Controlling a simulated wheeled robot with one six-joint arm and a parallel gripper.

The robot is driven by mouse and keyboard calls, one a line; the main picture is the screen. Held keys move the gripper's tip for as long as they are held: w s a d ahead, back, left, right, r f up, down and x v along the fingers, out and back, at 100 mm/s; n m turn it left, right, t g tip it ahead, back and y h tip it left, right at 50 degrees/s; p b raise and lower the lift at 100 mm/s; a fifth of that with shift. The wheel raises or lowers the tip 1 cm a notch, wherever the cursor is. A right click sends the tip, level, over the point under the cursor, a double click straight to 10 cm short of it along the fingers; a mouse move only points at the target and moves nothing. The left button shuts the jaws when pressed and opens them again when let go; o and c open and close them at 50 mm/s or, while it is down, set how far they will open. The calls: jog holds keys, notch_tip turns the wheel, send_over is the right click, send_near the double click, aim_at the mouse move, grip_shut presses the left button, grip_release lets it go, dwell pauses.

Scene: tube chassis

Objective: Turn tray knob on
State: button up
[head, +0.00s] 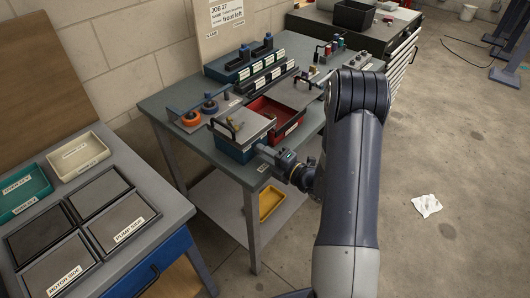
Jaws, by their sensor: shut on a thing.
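A blue tray (232,151) stands at the front of the grey bench, with a grey panel (245,124) over it. The panel carries a black bar handle, and small brass-coloured parts lie on it. My gripper (262,150) reaches in from the right, low at the tray's front right corner. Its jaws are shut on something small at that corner. The jaws hide it, so I cannot make out the tray knob or which way it is turned.
A red tray (270,112) sits just right of the blue one. Orange and blue round parts (191,118) lie at the left. Labelled blue racks (245,65) stand behind. A yellow bin (270,201) is on the lower shelf. The floor at right is mostly clear.

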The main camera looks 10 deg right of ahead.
dwell(0.4)
jog(key=o, duration=1)
jog(key=shift+f, duration=0.1)
